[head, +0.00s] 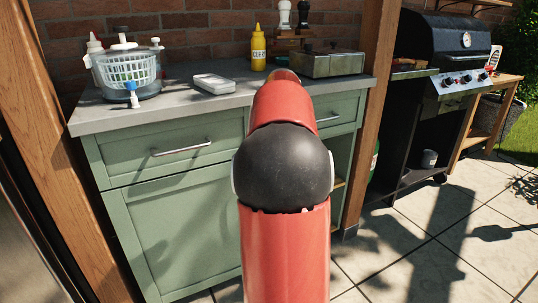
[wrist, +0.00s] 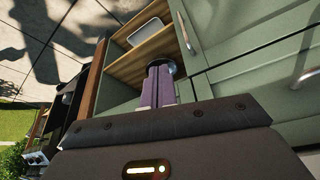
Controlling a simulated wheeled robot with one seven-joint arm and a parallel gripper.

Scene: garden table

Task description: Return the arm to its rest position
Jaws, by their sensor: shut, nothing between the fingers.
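My arm is red with a black joint and reaches from the bottom middle of the head view toward the green cabinet (head: 165,235). My gripper is hidden behind the arm there. In the wrist view my gripper (wrist: 160,72) shows with its purple fingers together and nothing held between them. It points toward the open wooden shelves (wrist: 150,45) at the side of the cabinet. A small dark round thing shows by the fingertips; I cannot tell what it is. The wrist view is turned on its side.
The grey counter (head: 100,118) carries a salad spinner (head: 130,72), a white-lidded container (head: 214,83), a yellow bottle (head: 258,48) and a metal box (head: 325,63). A wooden post (head: 376,100) and a black grill (head: 438,85) stand right. A pale tray (wrist: 145,32) lies on a shelf.

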